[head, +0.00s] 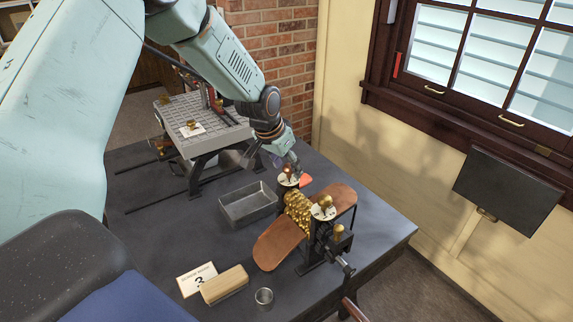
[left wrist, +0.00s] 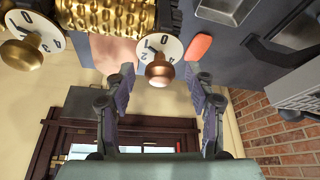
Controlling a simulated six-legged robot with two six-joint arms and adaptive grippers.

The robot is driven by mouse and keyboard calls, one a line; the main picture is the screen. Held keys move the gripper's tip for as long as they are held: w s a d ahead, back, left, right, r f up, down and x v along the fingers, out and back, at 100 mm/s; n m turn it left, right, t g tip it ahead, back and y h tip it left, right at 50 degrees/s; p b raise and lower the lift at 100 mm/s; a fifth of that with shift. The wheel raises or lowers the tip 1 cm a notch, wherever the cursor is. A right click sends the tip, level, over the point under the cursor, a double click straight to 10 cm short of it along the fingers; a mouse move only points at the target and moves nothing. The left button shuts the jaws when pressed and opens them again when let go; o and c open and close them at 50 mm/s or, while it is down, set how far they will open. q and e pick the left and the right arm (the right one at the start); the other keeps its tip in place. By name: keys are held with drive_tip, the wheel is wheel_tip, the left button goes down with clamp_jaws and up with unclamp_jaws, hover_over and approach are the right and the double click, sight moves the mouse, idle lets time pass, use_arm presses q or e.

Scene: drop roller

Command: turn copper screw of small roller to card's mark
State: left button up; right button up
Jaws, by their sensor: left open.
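The small roller has a patterned brass cylinder (head: 298,211) between two dialled screws. A brass screw (head: 325,202) stands on the near dial. My left gripper (head: 291,166) is over the copper screw from behind. In the left wrist view its open fingers (left wrist: 164,78) lie on either side of the knob, with gaps showing. The card (head: 194,281) on the table shows a large 3. My right gripper is not in view.
A red pad (head: 305,181) lies beside the far dial. A grey metal tray (head: 236,215) is left of the roller. A large slotted press bed (head: 215,128) stands behind.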

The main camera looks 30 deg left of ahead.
use_arm(q)
drive_tip(key=shift+s+a+r, duration=0.1)
drive_tip(key=shift+w+d, duration=0.25)
drive_tip(key=shift+w, duration=0.05)
drive_tip(key=c, duration=0.4)
drive_tip(key=shift+s+a, duration=0.1)
drive_tip(key=shift+a, duration=0.05)
drive_tip(key=c, duration=0.7)
drive_tip(key=shift+c, duration=0.2)
drive_tip(key=shift+p, duration=0.3)
